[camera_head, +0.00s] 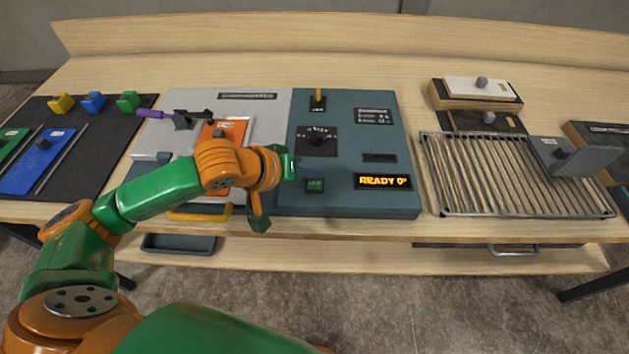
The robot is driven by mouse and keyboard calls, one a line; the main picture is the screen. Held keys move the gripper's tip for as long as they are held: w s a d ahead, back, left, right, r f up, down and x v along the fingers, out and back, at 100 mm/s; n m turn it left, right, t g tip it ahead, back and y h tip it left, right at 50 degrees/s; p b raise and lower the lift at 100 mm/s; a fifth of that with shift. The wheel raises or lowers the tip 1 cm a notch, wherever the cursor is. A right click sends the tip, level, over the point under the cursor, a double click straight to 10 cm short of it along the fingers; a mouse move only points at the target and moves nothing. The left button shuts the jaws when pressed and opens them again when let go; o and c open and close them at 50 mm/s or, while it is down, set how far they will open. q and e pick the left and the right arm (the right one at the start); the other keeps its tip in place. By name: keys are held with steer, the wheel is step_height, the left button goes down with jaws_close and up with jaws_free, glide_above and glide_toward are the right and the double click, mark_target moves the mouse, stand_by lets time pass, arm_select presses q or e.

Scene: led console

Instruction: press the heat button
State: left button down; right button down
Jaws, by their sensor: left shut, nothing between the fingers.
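The console is a teal panel (350,146) in the middle of the table. My left arm reaches in over the grey panel from the left. My right gripper is not in view.
The console also carries a dial (317,140) and a yellow-tipped lever (318,100). A grey panel (258,103) with an orange plate (239,131) adjoins it on the left. A wire rack (480,212) stands right. A dark mat (92,158) with coloured blocks lies far left.

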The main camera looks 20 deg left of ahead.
mark_target(311, 187)
arm_select(q)
steer(key=shift+f, duration=0.15)
stand_by(0.7)
steer(key=shift+f, duration=0.3)
steer(key=shift+f, duration=0.45)
stand_by(0.5)
steer(key=shift+r, duration=0.15)
steer(key=shift+r+p, duration=0.75)
steer(key=shift+p, duration=0.4)
step_height(311, 187, up, 5)
steer(key=p, duration=0.6)
steer(key=shift+r, duration=0.15)
